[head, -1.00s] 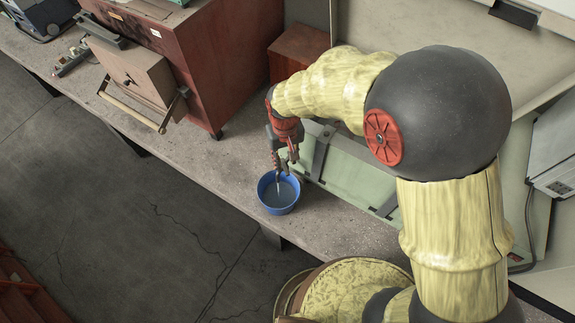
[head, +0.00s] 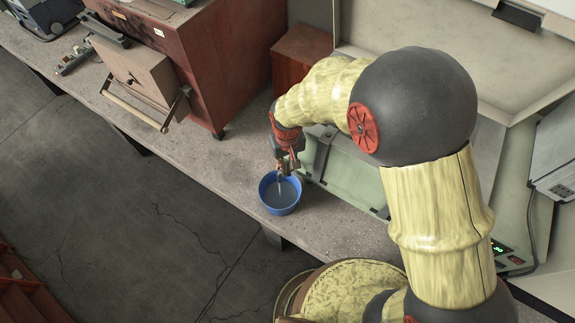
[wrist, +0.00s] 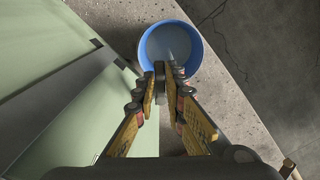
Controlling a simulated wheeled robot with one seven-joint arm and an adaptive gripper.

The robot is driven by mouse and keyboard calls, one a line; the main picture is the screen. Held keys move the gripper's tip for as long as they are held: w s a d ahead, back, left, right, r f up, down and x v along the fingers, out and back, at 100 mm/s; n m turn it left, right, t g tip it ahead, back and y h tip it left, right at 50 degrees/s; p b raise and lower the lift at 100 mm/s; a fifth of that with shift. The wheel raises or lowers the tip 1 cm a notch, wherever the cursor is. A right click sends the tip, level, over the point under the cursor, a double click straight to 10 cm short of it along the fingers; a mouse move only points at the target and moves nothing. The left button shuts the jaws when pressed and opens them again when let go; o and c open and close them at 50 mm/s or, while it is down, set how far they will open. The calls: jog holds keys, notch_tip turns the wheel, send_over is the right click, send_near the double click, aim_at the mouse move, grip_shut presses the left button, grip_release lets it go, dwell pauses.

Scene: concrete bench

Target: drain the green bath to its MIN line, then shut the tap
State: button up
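The green bath (head: 345,178) stands on the bench, partly hidden behind my arm; its pale green side also fills the left of the wrist view (wrist: 62,115). I see no MIN line or liquid level in it. A blue bucket (head: 266,200) stands beside the bath, with greyish liquid inside and a pale stream falling into it. It also shows ahead of the fingers in the wrist view (wrist: 197,42). My gripper (head: 283,172) is above the bucket's rim. In the wrist view its fingertips (wrist: 169,78) are close together on a small grey part, seemingly the tap (wrist: 170,92).
A red-brown cabinet (head: 215,65) with an open, handled door stands left on the bench. A smaller red-brown box (head: 298,55) stands behind my gripper. A lit display (head: 503,250) shows at the right. The bucket sits near the bench's front edge.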

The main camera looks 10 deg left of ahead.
grip_shut()
jog(key=shift+w+d+n+b, duration=0.1)
jog(key=shift+w+d+n, duration=0.2)
jog(key=shift+n, duration=1.05)
jog(key=shift+w+d+n+b, duration=0.1)
jog(key=shift+w+d+n, duration=0.2)
jog(key=shift+n, duration=1.1)
jog(key=shift+w+d+n+b, duration=0.1)
jog(key=shift+w+d+n, duration=0.2)
jog(key=shift+n, duration=1.05)
jog(key=o, duration=0.5)
grip_release()
